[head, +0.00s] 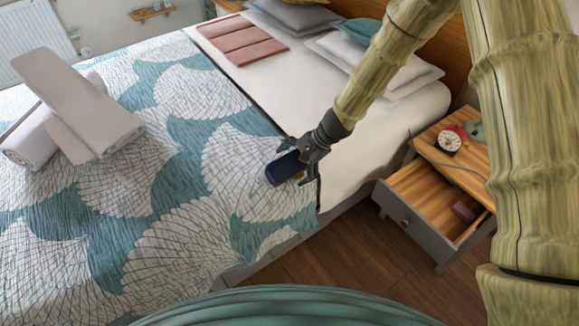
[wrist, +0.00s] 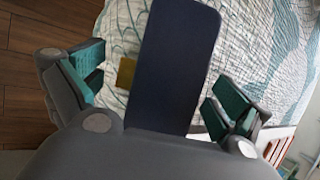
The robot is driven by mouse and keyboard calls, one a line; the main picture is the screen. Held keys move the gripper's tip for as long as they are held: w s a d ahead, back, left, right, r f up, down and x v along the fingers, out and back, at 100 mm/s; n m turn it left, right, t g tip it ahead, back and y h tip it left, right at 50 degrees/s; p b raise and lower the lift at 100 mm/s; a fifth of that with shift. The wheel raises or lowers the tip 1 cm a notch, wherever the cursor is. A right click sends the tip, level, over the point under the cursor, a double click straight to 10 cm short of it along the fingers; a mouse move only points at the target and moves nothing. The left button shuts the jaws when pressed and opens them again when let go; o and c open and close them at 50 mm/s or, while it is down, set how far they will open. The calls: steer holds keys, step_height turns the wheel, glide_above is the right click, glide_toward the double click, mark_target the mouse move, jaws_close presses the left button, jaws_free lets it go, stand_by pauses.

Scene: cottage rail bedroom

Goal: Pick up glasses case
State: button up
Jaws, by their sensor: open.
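A dark navy, flat oblong thing, which looks like the glasses case (head: 284,169), is at the end of my gripper (head: 298,165), over the patterned bed cover near the bed's edge. In the wrist view the navy case (wrist: 176,62) runs lengthwise between the two fingers of my gripper (wrist: 160,88). The fingers are spread, with a visible gap on each side of the case. The near end of the case is hidden behind the gripper body. A small mustard-yellow patch (wrist: 126,73) shows beside the case's left edge; I cannot tell what it is.
The bed cover (head: 175,185) carries rolled towels (head: 80,110) at left. Pillows (head: 385,65) and folded pink cloth (head: 243,43) lie farther back. A nightstand (head: 420,225) at right has its drawer open, a small reddish-brown box (head: 464,211) inside, and a red clock (head: 450,139) on top.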

steer(key=shift+c, duration=0.2)
steer(key=c, duration=1.1)
